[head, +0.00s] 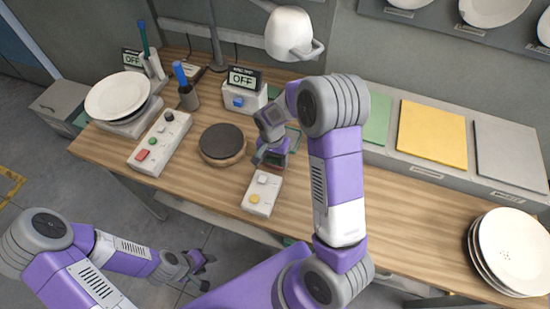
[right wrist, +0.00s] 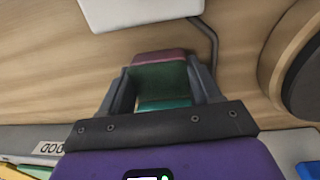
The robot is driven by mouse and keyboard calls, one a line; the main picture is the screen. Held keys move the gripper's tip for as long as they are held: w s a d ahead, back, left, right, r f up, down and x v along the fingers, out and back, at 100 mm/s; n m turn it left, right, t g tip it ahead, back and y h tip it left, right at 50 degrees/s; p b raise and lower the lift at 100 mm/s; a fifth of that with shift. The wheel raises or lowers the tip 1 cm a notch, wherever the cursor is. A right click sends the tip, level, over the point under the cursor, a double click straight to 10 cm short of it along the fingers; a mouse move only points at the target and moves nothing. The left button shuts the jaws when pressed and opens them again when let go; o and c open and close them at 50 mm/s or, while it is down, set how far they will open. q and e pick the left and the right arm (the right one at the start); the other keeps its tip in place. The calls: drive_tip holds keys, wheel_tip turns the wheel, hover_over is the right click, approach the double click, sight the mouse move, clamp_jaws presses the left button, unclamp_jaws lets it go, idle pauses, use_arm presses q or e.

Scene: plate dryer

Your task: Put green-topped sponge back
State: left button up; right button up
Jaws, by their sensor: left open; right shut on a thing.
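My right gripper (right wrist: 160,85) is shut on a sponge (right wrist: 162,75) with a green face and a pinkish-red end. It holds the sponge between its two fingers, over the wooden table. In the head view my right gripper (head: 272,158) hangs right of the round dark plate, behind a button box; there the sponge is mostly hidden by the gripper and arm. My left gripper (head: 199,269) is open and empty, low in front of the table.
The button box (head: 262,193) stands near the table's front edge. A round dark plate (head: 222,142), a timer box (head: 243,96) and a button panel (head: 160,142) stand left. Green, yellow (head: 433,134) and grey sheets lie on the back ledge. Stacked plates (head: 512,250) stand right; table before them is clear.

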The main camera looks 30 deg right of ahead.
sight(272, 159)
drive_tip(key=o, duration=1.4)
drive_tip(key=shift+f, duration=0.15)
drive_tip(key=shift+r, duration=0.2)
wheel_tip(272, 159, up, 12)
drive_tip(key=p, duration=0.2)
drive_tip(key=shift+w+a, duration=0.3)
